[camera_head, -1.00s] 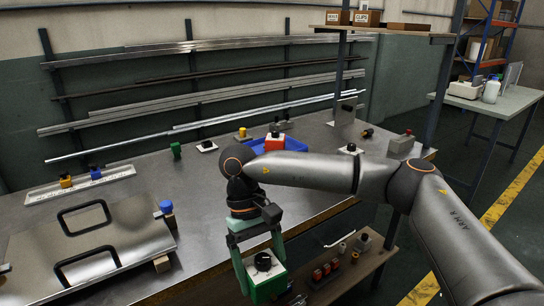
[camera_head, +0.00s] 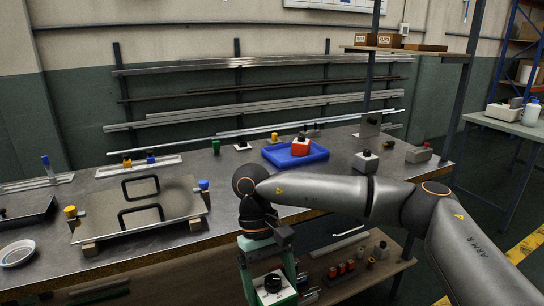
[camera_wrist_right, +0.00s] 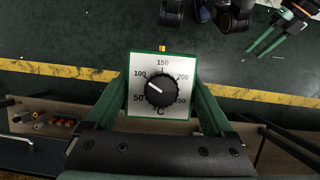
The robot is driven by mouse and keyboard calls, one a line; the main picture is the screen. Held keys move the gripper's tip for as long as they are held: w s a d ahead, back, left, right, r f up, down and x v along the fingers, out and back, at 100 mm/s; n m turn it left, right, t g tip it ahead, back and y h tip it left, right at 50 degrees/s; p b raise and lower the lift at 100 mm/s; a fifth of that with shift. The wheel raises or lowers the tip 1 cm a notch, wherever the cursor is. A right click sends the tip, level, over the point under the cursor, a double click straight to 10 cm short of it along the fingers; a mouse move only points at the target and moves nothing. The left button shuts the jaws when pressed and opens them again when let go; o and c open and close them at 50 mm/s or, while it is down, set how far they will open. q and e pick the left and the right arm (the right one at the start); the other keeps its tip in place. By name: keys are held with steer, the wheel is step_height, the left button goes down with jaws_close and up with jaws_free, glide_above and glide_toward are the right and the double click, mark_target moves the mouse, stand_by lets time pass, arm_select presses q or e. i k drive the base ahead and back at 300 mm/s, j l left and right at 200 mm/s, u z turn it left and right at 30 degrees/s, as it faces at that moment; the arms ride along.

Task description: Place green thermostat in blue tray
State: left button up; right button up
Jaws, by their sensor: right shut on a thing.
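The green thermostat (camera_wrist_right: 162,88) has a white dial face with a black knob and temperature marks. My right gripper (camera_head: 271,286) is shut on it, one finger on each side. In the head view the thermostat (camera_head: 274,296) is low in the picture, in front of the table's edge. The blue tray (camera_head: 272,158) lies farther back on the table, apart from the gripper. A red block with a white top and black knob (camera_head: 300,147) stands in the tray. A green gripper, my left (camera_wrist_right: 268,40), shows open and empty at the upper right of the right wrist view.
A metal plate with two black handles (camera_head: 175,210) lies on the table at left. Small knobbed blocks, including a grey one (camera_head: 365,161), stand around the tray. A shelf post (camera_head: 368,90) rises behind it. A lower shelf holds several small parts.

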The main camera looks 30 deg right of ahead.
mark_target(280, 155)
steer(key=l+u, duration=0.1)
steer(key=u, duration=1.05)
steer(key=k+l, duration=0.15)
steer(key=l, duration=0.25)
steer(key=k+l, duration=0.1)
steer(key=l, duration=0.35)
steer(key=k+l, duration=0.15)
steer(key=l, duration=0.25)
steer(key=k+l, duration=0.1)
steer(key=l, duration=0.35)
steer(key=k+l, duration=0.15)
steer(key=l, duration=0.25)
steer(key=k+l+u, duration=0.1)
steer(key=l, duration=0.35)
steer(key=k+l, duration=0.15)
steer(key=l, duration=0.25)
